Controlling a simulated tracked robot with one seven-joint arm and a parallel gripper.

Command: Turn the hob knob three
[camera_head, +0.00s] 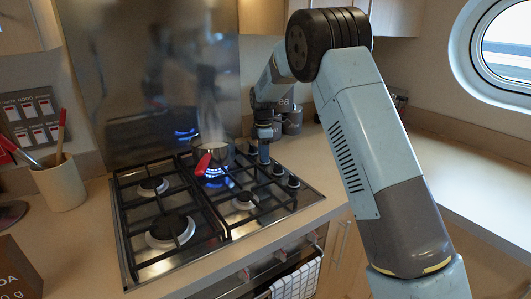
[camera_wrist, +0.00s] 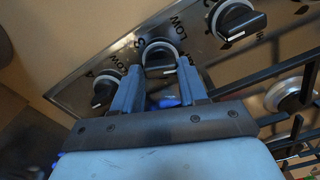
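The hob (camera_head: 205,205) has a row of black knobs along its right side. In the wrist view the middle knob (camera_wrist: 160,62) has a white pointer mark and a pale ring round its base. Another knob (camera_wrist: 103,93) is at lower left and a third (camera_wrist: 236,22) at upper right. The printed labels are partly hidden, so I cannot tell the numbers for sure. My gripper (camera_wrist: 160,72) has its fingers apart, one on each side of the middle knob, with no clear contact. In the head view my gripper (camera_head: 264,150) points down at the far knobs.
A pan (camera_head: 210,158) with a red handle steams over a lit blue burner, just left of my gripper. Black pan grates (camera_head: 205,200) cover the burners. Canisters (camera_head: 291,120) stand behind. A utensil pot (camera_head: 60,183) is at left. The right counter (camera_head: 470,175) is clear.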

